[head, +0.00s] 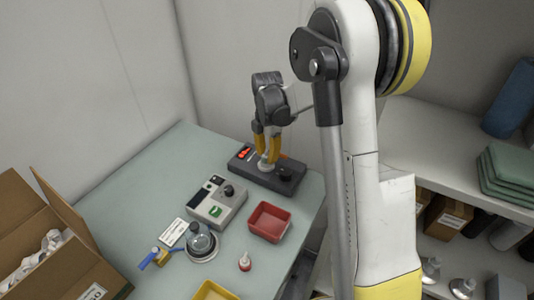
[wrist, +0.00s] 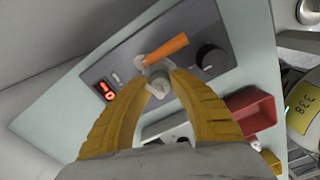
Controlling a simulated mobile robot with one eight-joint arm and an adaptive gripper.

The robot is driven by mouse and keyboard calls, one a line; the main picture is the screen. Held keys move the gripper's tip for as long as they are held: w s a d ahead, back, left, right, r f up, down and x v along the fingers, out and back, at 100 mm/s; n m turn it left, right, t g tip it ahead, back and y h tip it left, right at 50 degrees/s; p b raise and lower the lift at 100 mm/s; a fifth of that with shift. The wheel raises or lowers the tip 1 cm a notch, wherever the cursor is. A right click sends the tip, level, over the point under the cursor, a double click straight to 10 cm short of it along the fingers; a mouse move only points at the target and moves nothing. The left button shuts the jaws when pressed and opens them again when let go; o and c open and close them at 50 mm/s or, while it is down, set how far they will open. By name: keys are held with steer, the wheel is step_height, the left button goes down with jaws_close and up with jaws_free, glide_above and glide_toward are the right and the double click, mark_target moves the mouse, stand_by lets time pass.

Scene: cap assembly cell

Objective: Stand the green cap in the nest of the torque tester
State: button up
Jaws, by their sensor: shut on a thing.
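A dark panel device (head: 287,187) with red digits, a black knob and an orange lever stands at the table's back right. I take it for the torque tester; it also shows in the wrist view (wrist: 190,70). My gripper (head: 268,158) points down over its middle. In the wrist view, its yellow fingers (wrist: 161,82) are shut on a small pale grey piece (wrist: 157,76), close to the panel beside the orange lever (wrist: 166,50). I cannot tell whether the piece touches the panel. It shows no green. A green patch (head: 215,211) is on the grey box device; I cannot tell whether it is a cap.
The grey box device (head: 227,210) and a red tray (head: 268,206) stand in front of the tester. The table's left back is clear.

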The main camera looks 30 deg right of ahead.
steer(key=shift+f, duration=0.15)
stand_by(0.3)
steer(key=shift+f, duration=0.15)
steer(key=shift+f+b, duration=0.1)
steer(key=shift+b, duration=0.2)
steer(key=shift+f, duration=0.3)
steer(key=shift+f+b, duration=0.1)
steer(key=shift+b, duration=0.2)
stand_by(0.4)
steer(key=o, duration=0.7)
steer(key=shift+o, duration=0.2)
steer(key=shift+r+p, duration=2.3)
steer(key=shift+r, duration=1.25)
